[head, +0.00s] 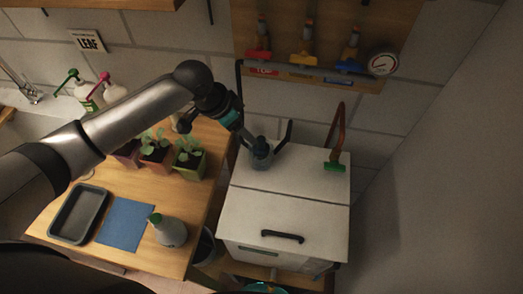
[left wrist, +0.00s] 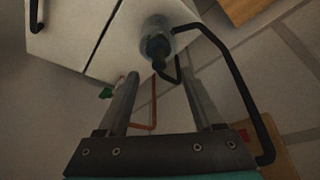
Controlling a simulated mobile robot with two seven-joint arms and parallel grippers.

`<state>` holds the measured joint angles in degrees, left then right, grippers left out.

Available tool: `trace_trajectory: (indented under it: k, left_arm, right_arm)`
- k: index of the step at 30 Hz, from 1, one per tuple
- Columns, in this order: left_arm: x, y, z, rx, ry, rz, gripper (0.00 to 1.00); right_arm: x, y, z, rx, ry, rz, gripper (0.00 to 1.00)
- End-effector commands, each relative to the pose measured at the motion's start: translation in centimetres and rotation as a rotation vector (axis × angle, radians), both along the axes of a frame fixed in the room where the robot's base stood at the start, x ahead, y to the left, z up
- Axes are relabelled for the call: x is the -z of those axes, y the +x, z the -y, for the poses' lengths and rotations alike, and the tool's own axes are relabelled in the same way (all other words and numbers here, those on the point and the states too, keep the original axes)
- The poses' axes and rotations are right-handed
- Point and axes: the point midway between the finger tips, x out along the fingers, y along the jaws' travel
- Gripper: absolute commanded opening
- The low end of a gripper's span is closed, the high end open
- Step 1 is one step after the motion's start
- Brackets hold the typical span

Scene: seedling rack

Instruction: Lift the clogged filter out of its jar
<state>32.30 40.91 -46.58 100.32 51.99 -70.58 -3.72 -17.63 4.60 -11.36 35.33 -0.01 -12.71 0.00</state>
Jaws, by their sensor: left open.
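A clear jar (head: 262,158) stands on the back of a white cabinet's top. The dark filter (left wrist: 159,50) sits inside the jar (left wrist: 157,36) in the left wrist view, with its dark end toward me. My left gripper (head: 249,138) is over the jar in the head view. In the left wrist view the left gripper (left wrist: 160,82) has its two fingers wide apart with nothing between them. The jar lies beyond the fingertips, apart from them as far as I can tell. My right gripper does not show.
The white cabinet (head: 274,222) has a black front handle. Black bent rods and a red-brown pipe with a green foot (head: 334,166) rise near the jar. Potted seedlings (head: 157,151), a grey tray (head: 79,216), a blue mat (head: 125,223) and a flask (head: 171,232) are on the wooden table.

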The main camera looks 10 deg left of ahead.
Motion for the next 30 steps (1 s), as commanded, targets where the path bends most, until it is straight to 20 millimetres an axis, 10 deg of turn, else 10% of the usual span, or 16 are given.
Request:
trace_trajectory:
  k: [30]
  left_arm:
    - [8.8,3.3,3.8,0.001,0.000,0.000,0.67]
  right_arm:
    - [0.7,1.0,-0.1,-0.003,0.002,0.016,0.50]
